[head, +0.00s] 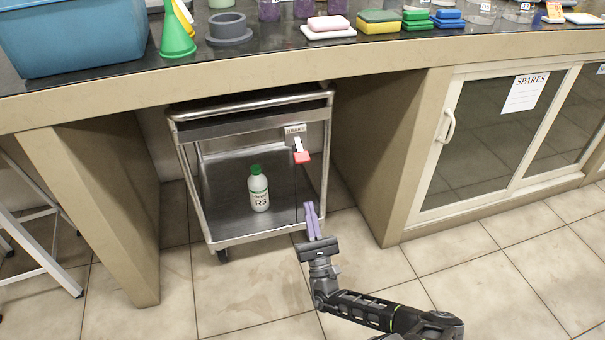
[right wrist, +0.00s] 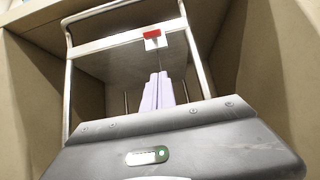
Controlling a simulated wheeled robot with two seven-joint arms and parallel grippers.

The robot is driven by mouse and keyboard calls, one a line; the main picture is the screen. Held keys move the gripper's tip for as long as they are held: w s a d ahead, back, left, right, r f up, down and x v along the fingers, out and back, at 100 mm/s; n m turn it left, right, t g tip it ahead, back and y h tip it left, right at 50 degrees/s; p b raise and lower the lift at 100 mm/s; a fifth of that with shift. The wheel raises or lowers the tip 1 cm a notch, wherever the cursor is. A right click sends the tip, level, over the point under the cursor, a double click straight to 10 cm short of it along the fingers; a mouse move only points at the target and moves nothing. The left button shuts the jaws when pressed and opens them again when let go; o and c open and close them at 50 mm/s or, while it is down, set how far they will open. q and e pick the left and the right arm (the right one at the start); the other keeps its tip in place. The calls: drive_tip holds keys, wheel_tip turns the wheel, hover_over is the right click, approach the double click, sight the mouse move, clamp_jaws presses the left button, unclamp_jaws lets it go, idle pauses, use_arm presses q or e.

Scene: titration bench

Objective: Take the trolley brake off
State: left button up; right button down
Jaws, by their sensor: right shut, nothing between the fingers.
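The metal trolley (head: 212,133) stands in the bay under the bench. Its brake is a red-tipped lever (head: 301,156) below a plate labelled BRAKE (head: 295,129), at the right of the trolley's upper front; the lever points down and outward. My right gripper (head: 312,206) is shut and empty, in front of the trolley's lower right corner, below the lever and apart from it. In the right wrist view the shut lilac fingers (right wrist: 158,90) point up towards the red brake tip (right wrist: 152,34), with a gap between. My left gripper is not in view.
A white bottle with a green cap labelled R3 (head: 259,189) stands on the trolley's lower shelf. Bench panels stand close on both sides of the trolley. A white folding stool (head: 40,245) is at the left. The tiled floor in front (head: 250,290) is clear.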

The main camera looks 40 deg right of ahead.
sight(300, 149)
drive_tip(key=w+d+r+b, duration=0.1)
drive_tip(key=w+r, duration=0.4)
drive_tip(key=r, duration=0.5)
drive_tip(key=shift+d+r+b, duration=0.25)
drive_tip(key=shift+b, duration=0.35)
